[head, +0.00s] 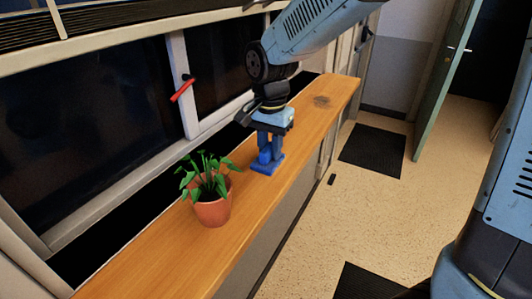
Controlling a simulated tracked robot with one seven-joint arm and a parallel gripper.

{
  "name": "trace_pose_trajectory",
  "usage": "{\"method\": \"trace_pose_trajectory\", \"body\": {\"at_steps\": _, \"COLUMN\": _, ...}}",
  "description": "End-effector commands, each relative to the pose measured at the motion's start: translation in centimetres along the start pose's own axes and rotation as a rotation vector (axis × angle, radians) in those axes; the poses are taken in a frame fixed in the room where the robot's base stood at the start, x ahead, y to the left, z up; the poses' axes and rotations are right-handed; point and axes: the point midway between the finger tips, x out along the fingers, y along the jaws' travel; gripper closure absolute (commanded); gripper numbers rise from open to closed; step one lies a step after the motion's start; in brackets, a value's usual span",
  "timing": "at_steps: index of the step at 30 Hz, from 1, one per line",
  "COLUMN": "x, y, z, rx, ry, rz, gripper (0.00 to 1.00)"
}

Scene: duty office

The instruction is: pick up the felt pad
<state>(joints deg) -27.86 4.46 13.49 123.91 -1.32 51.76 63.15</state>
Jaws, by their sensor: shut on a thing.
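The felt pad (268,165) is a blue, flat-looking piece at the wooden window sill, to the right of the potted plant. My gripper (269,155) points down from above with its blue fingers at the pad and is shut on it. The fingers hide part of the pad. I cannot tell whether the pad still touches the sill.
A potted plant (212,201) in a terracotta pot stands on the wooden sill (150,256) close to the left of my gripper. A red window handle (182,89) sticks out behind. The sill is bare to the right, apart from a dark mark.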

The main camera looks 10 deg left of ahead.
Motion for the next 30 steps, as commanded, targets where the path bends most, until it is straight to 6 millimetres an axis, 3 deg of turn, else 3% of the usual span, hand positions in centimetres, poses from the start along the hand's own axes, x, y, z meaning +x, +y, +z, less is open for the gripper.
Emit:
{"method": "trace_pose_trajectory", "body": {"at_steps": 5, "x": -0.9, "y": 0.0, "z": 0.0, "rx": 0.000, "ry": 0.001, "rz": -0.001, "gripper": 1.00}}
{"method": "trace_pose_trajectory", "body": {"at_steps": 10, "x": -3.7, "y": 0.1, "z": 0.3, "rx": -0.001, "ry": 0.002, "rz": -0.003, "gripper": 1.00}}
{"method": "trace_pose_trajectory", "body": {"at_steps": 19, "x": -9.4, "y": 2.9, "z": 4.4, "rx": -0.001, "ry": 0.004, "rz": -0.004, "gripper": 1.00}}
{"method": "trace_pose_trajectory", "body": {"at_steps": 30, "x": -12.1, "y": 6.5, "z": 10.0, "rx": -0.001, "ry": 0.002, "rz": -0.002, "gripper": 1.00}}
